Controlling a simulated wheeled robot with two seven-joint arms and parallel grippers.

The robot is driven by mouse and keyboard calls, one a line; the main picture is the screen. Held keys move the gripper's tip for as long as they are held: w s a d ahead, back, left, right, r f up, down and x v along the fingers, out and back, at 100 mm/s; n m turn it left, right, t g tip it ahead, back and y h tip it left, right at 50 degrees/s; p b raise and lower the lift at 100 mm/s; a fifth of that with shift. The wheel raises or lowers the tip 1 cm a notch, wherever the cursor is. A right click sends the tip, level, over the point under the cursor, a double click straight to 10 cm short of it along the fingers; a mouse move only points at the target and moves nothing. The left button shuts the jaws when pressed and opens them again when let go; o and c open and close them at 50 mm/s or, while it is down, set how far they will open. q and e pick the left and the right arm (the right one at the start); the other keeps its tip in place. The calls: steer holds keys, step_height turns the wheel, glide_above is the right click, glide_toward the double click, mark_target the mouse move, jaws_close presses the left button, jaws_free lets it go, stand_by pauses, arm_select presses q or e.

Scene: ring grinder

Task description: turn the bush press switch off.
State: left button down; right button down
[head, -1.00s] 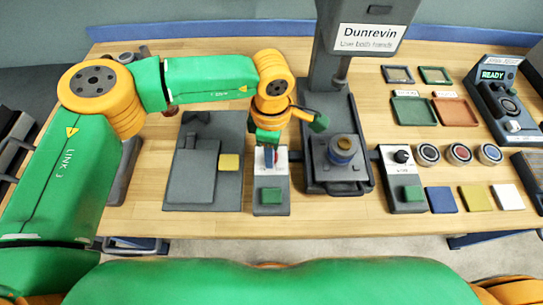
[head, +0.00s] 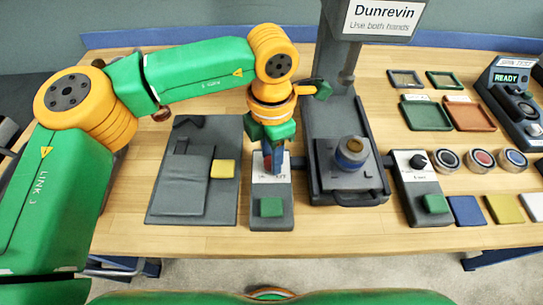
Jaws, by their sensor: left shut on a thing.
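A grey control box (head: 285,215) with a white label plate and a green button (head: 271,207) stands left of the press. My left gripper (head: 272,170) points down at its white plate, its fingers shut on the small switch there. The fingers hide most of the switch, so its position cannot be told; a bit of red shows beside them. The bush press (head: 330,125) carries a sign reading "Dunrevin, Use both hands". A round blue and brass part (head: 351,150) sits on its bed. My right gripper is not in view.
A similar box (head: 408,180) with a black knob and green button stands right of the press. A grey fixture (head: 165,205) with a yellow pad lies left. Trays, round dishes, coloured squares and a device reading "READY" (head: 512,78) fill the right. The wooden front edge is clear.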

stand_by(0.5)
arm_select(q)
steer(key=c, duration=0.5)
jaws_free()
step_height(320, 180, up, 7)
steer(key=shift+r+b, duration=0.1)
steer(key=shift+b, duration=0.25)
